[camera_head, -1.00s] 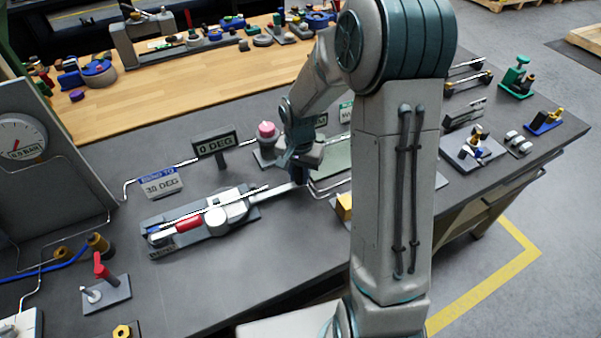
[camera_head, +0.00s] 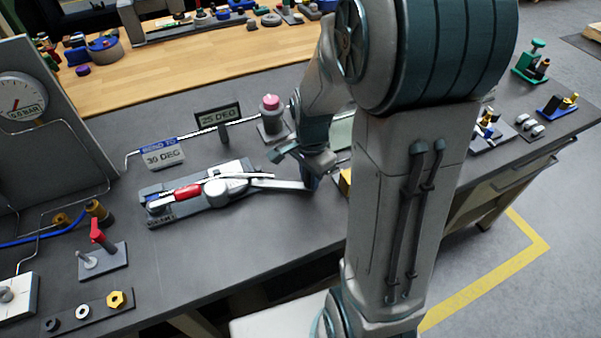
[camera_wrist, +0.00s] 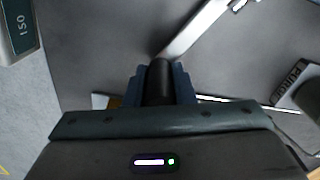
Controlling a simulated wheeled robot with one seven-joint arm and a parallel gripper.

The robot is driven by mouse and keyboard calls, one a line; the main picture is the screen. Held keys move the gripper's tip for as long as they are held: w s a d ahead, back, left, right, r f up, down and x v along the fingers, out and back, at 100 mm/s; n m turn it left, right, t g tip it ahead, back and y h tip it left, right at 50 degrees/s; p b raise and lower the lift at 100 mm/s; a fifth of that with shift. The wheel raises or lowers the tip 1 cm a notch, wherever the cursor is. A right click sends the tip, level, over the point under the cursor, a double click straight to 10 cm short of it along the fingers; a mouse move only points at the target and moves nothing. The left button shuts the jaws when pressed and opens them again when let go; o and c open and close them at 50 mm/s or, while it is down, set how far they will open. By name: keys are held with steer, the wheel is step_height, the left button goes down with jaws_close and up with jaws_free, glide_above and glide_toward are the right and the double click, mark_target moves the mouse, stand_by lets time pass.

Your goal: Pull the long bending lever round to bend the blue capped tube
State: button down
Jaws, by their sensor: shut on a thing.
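The tube bender (camera_head: 200,198) lies on the grey bench, with a red clamp handle (camera_head: 187,191) and a round white former (camera_head: 225,187). The thin tube (camera_head: 258,175) runs over the former and is bent, its right part angled; its blue cap (camera_head: 153,200) is at the left end. The long lever (camera_head: 285,184) reaches right from the former to my gripper (camera_head: 311,180). In the wrist view, my gripper (camera_wrist: 160,85) is shut on the lever's dark grip, and the pale lever bar (camera_wrist: 195,33) runs up and right. The display (camera_head: 218,116) reads 25 DEG.
A sign (camera_head: 164,155) reads BEND TO 30 DEG. A pink-topped post (camera_head: 271,118) stands behind the lever. A yellow block (camera_head: 345,181) is just right of my gripper. The bench in front of the lever is clear.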

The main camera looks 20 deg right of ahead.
steer(key=shift+s, duration=0.1)
steer(key=c, duration=1.2)
jaws_free()
step_height(320, 180, up, 14)
steer(key=s+a+f+n+t, duration=0.1)
steer(key=s+a+n+t, duration=0.2)
steer(key=s+n, duration=0.8)
steer(key=shift+a+n, duration=0.25)
steer(key=shift+n, duration=1.05)
